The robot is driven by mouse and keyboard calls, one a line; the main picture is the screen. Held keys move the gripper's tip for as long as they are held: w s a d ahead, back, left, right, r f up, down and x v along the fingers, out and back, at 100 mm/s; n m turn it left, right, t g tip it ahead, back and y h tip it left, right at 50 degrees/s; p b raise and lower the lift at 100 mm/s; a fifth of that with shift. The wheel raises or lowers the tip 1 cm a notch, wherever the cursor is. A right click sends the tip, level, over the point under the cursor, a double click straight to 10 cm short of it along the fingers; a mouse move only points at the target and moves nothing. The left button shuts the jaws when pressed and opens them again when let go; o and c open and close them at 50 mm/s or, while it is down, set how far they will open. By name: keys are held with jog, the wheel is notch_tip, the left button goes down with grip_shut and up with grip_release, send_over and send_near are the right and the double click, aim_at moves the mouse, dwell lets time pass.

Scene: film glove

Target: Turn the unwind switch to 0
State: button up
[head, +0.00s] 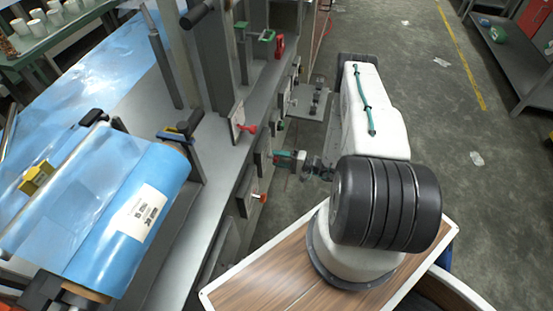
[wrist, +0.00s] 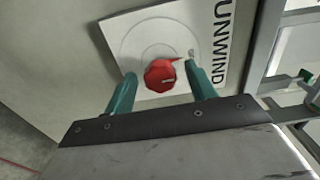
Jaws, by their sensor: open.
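In the wrist view, the red unwind switch (wrist: 160,76) sits on a white square plate (wrist: 130,35) lettered UNWIND. Its pointed tip faces up and right in the picture, towards a small mark on the plate that I cannot read. My gripper (wrist: 160,70) is open, with one green finger on each side of the red knob. I cannot tell whether either finger touches it. In the head view, my gripper (head: 291,161) is close to the machine's side panel, and I cannot make out the unwind switch there.
In the head view, another red knob (head: 249,128) and an orange knob (head: 261,197) stick out from the same machine side. A blue film roll (head: 130,215) lies at left. A grey frame (wrist: 285,75) is at right in the wrist view. The floor (head: 420,90) behind my arm is mostly clear.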

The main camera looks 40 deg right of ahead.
jog(key=v, duration=0.6)
jog(key=shift+s, duration=0.25)
jog(key=shift+d, duration=0.1)
